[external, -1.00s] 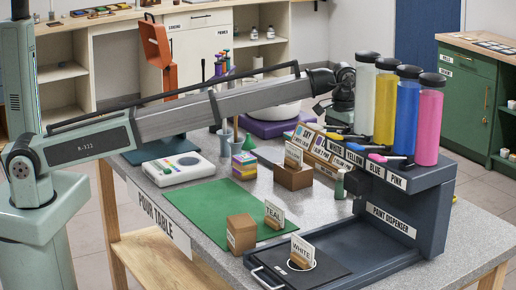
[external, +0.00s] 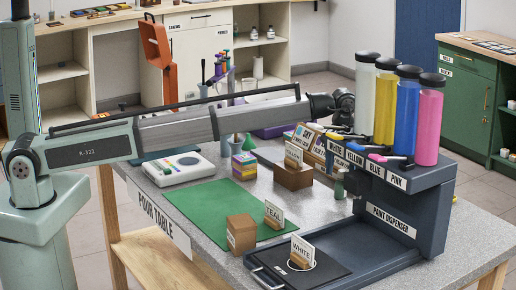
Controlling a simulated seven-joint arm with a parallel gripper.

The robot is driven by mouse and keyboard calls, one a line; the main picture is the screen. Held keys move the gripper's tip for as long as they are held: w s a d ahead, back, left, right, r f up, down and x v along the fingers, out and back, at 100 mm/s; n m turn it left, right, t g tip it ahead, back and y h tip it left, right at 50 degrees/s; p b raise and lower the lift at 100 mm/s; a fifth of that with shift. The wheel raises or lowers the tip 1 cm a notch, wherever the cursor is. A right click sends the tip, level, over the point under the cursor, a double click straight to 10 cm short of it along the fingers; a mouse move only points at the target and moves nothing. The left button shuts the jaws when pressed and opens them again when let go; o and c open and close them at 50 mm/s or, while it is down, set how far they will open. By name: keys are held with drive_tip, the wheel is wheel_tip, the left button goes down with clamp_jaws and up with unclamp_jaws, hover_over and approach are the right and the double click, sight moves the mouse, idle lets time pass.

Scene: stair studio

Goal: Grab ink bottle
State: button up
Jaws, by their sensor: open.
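A small dark green bottle (external: 339,188), which looks like the ink bottle, stands on the grey table just left of the paint dispenser. My arm reaches across from the left, and its wrist is beside the dispenser's clear tube. My gripper (external: 340,166) points down from the wrist, over the bottle's top. The dispenser's nozzles and levers hide much of the gripper. It is open; I cannot tell whether its fingers touch the bottle.
The paint dispenser (external: 420,215) with tall colour tubes stands close on the right. A brown block with a card (external: 293,176) and a label rack (external: 310,145) are left of the bottle.

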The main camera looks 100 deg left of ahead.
sight(340, 187)
drive_tip(key=shift+d+f, duration=0.1)
drive_tip(key=shift+f, duration=3)
drive_tip(key=shift+c, duration=0.2)
drive_tip(key=c, duration=1.1)
